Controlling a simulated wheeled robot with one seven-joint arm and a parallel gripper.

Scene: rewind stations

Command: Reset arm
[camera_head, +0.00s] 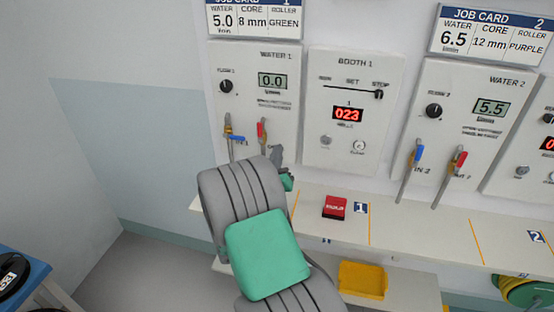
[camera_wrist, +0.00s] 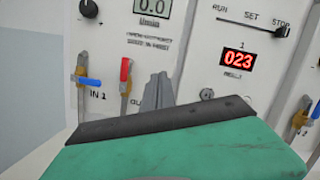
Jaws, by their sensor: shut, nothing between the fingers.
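My arm, grey with a green cover, reaches up from the bottom of the head view. My gripper (camera_head: 277,154) is at its far end, in front of the lower edge of the WATER 1 panel (camera_head: 285,92). In the wrist view my gripper (camera_wrist: 157,90) shows as grey fingers together, shut and empty, past a dark edge and green cover. Behind it are the blue-handled IN 1 valve (camera_wrist: 84,82) and a red-handled valve (camera_wrist: 125,76). The BOOTH 1 panel (camera_head: 350,150) reads 023, with its slider knob (camera_head: 379,94) at STOP.
A red button block (camera_head: 334,207) sits on the white shelf (camera_head: 405,222) right of my arm. A yellow bin (camera_head: 362,280) is below. The WATER 2 panel (camera_head: 470,80) is further right. A blue table (camera_head: 22,270) stands lower left. Bare floor lies between it and my arm.

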